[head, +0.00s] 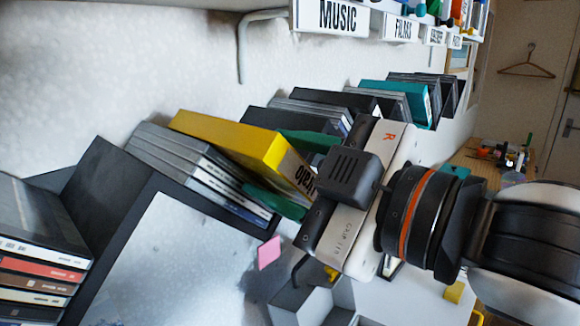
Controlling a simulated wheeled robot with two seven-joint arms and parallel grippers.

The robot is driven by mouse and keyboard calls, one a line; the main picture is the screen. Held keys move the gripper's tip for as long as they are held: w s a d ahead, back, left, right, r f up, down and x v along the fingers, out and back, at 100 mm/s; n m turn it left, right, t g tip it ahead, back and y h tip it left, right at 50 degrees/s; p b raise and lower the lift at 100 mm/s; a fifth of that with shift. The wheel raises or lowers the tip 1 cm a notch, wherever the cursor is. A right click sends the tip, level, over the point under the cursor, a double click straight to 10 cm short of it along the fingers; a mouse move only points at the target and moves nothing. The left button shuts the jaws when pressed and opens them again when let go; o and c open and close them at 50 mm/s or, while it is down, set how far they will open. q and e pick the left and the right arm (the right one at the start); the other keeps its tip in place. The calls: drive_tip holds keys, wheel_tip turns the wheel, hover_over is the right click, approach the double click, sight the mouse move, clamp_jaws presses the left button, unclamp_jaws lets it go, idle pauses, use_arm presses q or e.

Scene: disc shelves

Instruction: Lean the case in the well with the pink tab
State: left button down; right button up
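A yellow case (232,139) stands tilted among the row of cases, its lettered end facing me. My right gripper (272,166), marked R, reaches in from the right. Its green fingers lie on either side of the yellow case and appear closed on it. The gripper body hides part of the case's near end. A pink tab (268,252) sticks out at the right edge of a large pale panel (185,258), just below the fingers. The inside of the well by the tab is mostly hidden. My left gripper is out of view.
Several grey cases (190,165) lean just left of the yellow case. More cases (38,275) lie stacked at the lower left by a dark divider (105,195). A teal case (400,98) and dark cases stand farther back. A MUSIC label (338,16) hangs above.

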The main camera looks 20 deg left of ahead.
drive_tip(key=b+v, duration=0.2)
drive_tip(key=v, duration=1)
